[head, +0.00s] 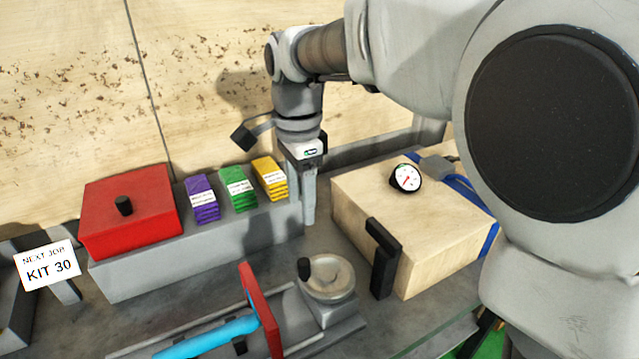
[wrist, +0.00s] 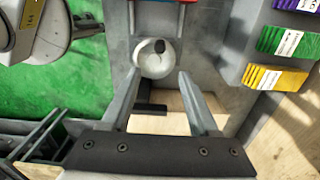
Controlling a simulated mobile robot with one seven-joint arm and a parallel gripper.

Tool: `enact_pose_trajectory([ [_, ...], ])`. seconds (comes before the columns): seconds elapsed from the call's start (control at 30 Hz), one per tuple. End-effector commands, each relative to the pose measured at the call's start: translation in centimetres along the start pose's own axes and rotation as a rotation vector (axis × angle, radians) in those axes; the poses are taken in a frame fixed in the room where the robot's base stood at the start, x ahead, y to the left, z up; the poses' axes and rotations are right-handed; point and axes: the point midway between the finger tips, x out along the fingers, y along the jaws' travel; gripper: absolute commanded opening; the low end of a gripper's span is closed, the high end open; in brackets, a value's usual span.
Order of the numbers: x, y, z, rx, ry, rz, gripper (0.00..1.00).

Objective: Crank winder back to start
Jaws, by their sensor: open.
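The winder is a round pale handwheel (head: 327,280) with a black crank knob (head: 304,267) at its left rim in the head view. It sits on a grey block at the end of the slide with the red plate. In the wrist view the handwheel (wrist: 150,62) shows beyond the fingertips, its black knob (wrist: 160,46) at the upper right of the rim. My gripper (head: 309,218) points down behind the wheel, in front of the grey ledge. In the wrist view my gripper (wrist: 158,76) has its fingers apart with nothing between them. It is apart from the wheel.
A red box (head: 130,212) and purple, green (head: 238,187) and yellow packs stand on the grey ledge (head: 190,258). A wooden box (head: 420,260) with a black handle and dial gauge (head: 406,178) stands right of the wheel.

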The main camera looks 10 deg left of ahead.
Motion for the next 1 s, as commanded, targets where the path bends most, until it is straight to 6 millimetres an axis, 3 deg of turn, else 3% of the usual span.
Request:
enact_pose_trajectory([
  [0.3, -0.2, 0.0, 0.1, 0.468, 0.002, 0.003, 0.61],
  [0.47, 0.6, 0.1, -0.1, 0.561, 0.003, 0.001, 0.61],
  [0.67, 3.4, 0.1, -0.1, 0.565, 0.003, 0.003, 0.61],
  [1.0, 10.9, 0.1, -0.2, 0.563, 0.004, 0.003, 0.61],
])
